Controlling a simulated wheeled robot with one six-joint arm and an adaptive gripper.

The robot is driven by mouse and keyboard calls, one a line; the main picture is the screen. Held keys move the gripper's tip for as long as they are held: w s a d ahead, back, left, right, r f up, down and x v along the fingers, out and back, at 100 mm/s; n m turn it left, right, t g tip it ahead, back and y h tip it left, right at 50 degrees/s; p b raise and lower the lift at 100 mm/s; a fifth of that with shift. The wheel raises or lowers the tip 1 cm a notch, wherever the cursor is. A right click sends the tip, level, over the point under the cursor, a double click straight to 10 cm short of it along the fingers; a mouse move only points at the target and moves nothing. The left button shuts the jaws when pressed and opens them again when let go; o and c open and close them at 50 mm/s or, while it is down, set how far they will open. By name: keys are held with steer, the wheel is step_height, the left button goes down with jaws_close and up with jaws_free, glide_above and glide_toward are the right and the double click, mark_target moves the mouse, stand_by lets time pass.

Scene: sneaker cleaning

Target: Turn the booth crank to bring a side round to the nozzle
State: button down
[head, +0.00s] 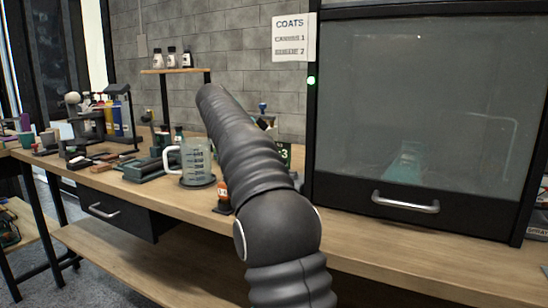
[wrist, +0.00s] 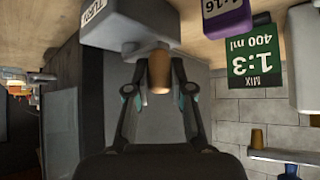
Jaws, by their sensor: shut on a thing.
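In the wrist view, which is upside down, my gripper (wrist: 159,90) has its two fingers on either side of a tan wooden crank knob (wrist: 159,70) and is shut on it. The knob stands out from a grey crank box (wrist: 125,22) with a label that reads TURN. In the head view, the spray booth (head: 415,100) stands at the right with its glass front down and a green light lit on its frame. A blurred teal shape shows behind the glass. My own arm hides the gripper and the crank there.
A green card (wrist: 255,58) reading MIX 1:3 400 ml and a purple block (wrist: 226,18) are near the crank box. On the wooden bench (head: 340,240), a measuring jug (head: 195,158) stands left of my arm. A COATS sign (head: 290,38) hangs beside the booth.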

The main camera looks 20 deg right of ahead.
steer(key=shift+w+d+m+g, duration=0.25)
steer(key=shift+m+g, duration=0.15)
steer(key=shift+m, duration=0.2)
steer(key=shift+s, duration=0.1)
steer(key=c, duration=1.3)
jaws_free()
steer(key=shift+d, duration=0.15)
steer(key=shift+a, duration=0.2)
